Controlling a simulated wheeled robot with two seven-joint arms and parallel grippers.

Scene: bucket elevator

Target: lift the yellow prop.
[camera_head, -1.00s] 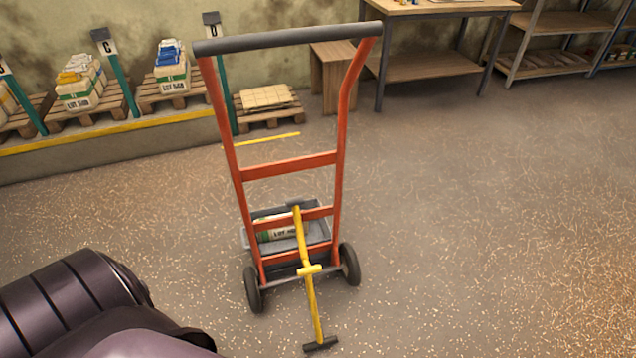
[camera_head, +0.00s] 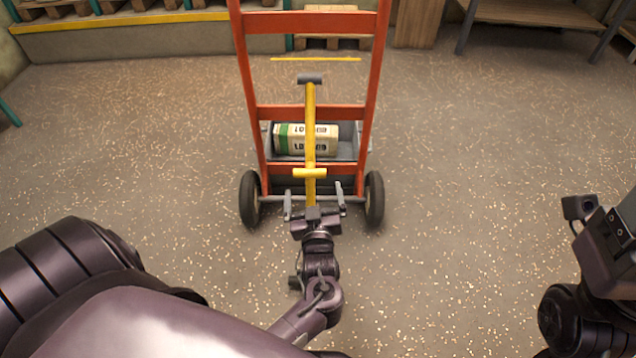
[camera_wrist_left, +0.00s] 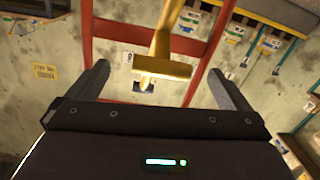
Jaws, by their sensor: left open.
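The yellow prop (camera_head: 311,120) is a thin pole with a dark pad at its top and a short yellow crossbar (camera_head: 310,173). It leans against the orange hand truck (camera_head: 376,62), and its lower end is hidden behind my arm. My left gripper (camera_head: 314,193) is open, just below the crossbar, with one finger on each side of the pole in the head view. In the left wrist view, the crossbar (camera_wrist_left: 162,67) lies between the open fingertips, with no visible contact. Part of my right arm shows at the right edge; its jaws cannot be made out.
A white and green lot bag (camera_head: 306,139) sits in a grey tray behind the truck's frame. The truck's two black wheels (camera_head: 249,199) flank my left gripper. A low ledge with pallets (camera_head: 140,18) and a bench stand at the back. The floor on both sides is clear.

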